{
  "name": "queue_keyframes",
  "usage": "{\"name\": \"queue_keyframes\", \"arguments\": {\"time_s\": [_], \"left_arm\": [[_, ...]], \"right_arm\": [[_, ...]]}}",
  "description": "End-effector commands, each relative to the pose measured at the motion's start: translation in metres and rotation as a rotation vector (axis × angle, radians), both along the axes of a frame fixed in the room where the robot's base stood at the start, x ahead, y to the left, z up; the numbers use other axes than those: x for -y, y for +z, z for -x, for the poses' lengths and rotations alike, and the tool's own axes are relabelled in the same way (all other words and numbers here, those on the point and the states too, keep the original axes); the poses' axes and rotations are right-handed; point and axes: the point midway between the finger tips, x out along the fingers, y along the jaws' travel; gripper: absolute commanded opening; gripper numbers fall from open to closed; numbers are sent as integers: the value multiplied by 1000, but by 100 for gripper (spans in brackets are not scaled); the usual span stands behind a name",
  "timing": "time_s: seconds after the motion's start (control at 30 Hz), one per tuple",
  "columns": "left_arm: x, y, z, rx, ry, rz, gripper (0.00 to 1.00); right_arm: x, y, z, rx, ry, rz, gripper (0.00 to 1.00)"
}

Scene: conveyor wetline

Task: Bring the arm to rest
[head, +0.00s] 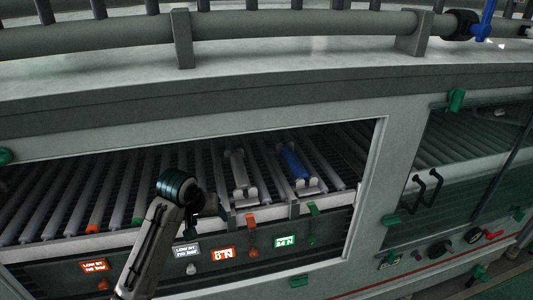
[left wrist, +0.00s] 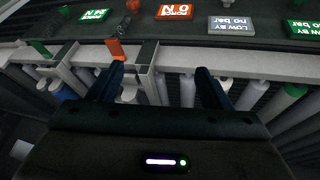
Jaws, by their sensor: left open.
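My left arm (head: 155,240) rises from the bottom of the head view to a dark wrist joint at the opening of the conveyor bay. My left gripper (head: 213,206) is small and dark there, near the bay's front rail. In the left wrist view the left gripper (left wrist: 160,82) has its two dark fingers spread apart, with nothing held between them. The fingers point toward the front rail (left wrist: 180,57) and the labelled panel beyond it. My right gripper is in neither view.
The bay holds grey rollers (head: 70,205), a white cradle (head: 240,175) and a cradle with a blue cylinder (head: 294,162). Lit labels, including a red sign (head: 222,254), and coloured knobs line the panel below. A bay with black handles (head: 428,187) is at right.

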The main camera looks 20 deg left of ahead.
Motion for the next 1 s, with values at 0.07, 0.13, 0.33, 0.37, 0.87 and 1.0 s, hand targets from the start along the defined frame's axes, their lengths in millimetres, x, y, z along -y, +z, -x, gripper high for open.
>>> {"name": "queue_keyframes", "arguments": {"time_s": [0.07, 0.13, 0.33, 0.37, 0.87, 1.0], "left_arm": [[0, -2, 1, -1, -2, -1, 72], [3, -9, 7, -6, -10, -7, 72], [21, -60, 61, -31, -94, -56, 72], [25, -69, 73, -35, -113, -66, 72], [54, -130, 242, -87, -325, -210, 72], [56, -131, 268, -98, -355, -232, 72]], "right_arm": [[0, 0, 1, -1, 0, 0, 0], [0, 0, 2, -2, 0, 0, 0], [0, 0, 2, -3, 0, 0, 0], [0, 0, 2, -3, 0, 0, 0], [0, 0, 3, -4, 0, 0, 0], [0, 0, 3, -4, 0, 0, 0]]}}
